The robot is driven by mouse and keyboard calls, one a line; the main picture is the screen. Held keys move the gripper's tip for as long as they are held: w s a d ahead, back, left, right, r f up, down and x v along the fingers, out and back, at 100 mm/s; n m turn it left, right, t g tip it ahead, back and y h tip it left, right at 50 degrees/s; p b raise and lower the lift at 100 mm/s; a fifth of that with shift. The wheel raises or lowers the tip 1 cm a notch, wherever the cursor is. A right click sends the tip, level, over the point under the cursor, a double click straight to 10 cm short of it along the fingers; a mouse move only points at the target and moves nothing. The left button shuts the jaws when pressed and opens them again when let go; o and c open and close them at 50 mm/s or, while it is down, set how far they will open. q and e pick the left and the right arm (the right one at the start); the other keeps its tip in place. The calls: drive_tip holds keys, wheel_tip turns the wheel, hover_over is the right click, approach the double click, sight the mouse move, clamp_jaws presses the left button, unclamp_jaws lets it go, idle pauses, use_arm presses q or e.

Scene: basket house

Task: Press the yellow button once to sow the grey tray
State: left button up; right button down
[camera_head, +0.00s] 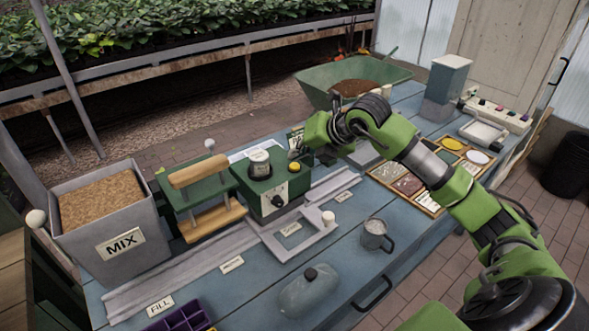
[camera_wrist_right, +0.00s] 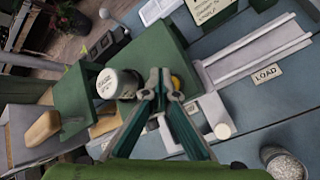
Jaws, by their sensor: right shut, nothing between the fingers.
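The yellow button (camera_head: 294,167) sits on top of the green sowing machine (camera_head: 262,201), right of a jar with a pale lid (camera_head: 259,161). My right gripper (camera_head: 294,153) is shut and empty, its tips close to the button. In the right wrist view the closed fingertips (camera_wrist_right: 160,74) lie beside the yellow button (camera_wrist_right: 176,82), which a finger partly covers. I cannot tell whether they touch. A grey tray-like frame (camera_head: 318,242) with a pale knob lies on the rail in front of the machine. My left gripper is not in view.
A grey MIX bin (camera_head: 135,269) and a green press with wooden bars (camera_head: 199,176) stand left. A metal mug (camera_head: 375,236) and a grey-green lidded container (camera_head: 309,293) sit at the front. A seed box (camera_head: 411,186) lies right. A green wheelbarrow (camera_head: 318,87) stands behind.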

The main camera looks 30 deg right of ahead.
sight(297, 166)
use_arm(q)
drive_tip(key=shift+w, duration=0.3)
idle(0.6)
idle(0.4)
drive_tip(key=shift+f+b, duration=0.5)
drive_tip(key=shift+b, duration=0.05)
use_arm(e)
drive_tip(key=shift+f, duration=0.35)
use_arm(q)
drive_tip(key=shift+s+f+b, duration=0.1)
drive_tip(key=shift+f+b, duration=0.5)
use_arm(e)
drive_tip(key=shift+f, duration=0.65)
drive_tip(key=shift+r, duration=0.1)
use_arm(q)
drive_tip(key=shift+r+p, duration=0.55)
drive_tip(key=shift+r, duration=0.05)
use_arm(e)
drive_tip(key=shift+r, duration=0.95)
drive_tip(key=shift+r, duration=0.1)
drive_tip(key=shift+r+p, duration=1.65)
drive_tip(key=shift+r, duration=0.8)
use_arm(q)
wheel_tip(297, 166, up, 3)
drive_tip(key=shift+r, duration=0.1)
